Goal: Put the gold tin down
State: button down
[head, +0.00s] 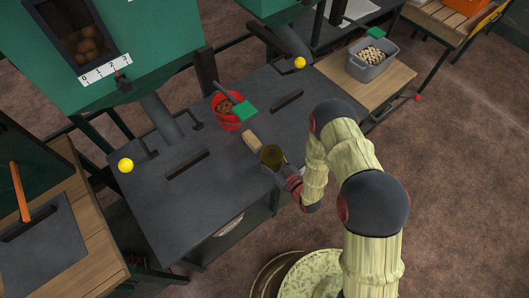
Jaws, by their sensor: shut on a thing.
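My gripper (276,163) reaches in from the right and is shut on the tin. My arm bends down to it from the lower right. The fingers are small and partly hidden by the tin. I cannot tell whether the tin touches the bench top or is held just above it.
A beige block-like piece (251,138) is just beyond the tin. Slots, levers and yellow knobs (125,165) line the bench. Its front left is clear. A grey bin (372,65) stands at the upper right.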

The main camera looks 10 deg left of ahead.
jog(key=c, duration=1.4)
grip_release()
jog(key=shift+f, duration=0.1)
jog(key=o, duration=0.6)
jog(key=shift+o, duration=0.4)
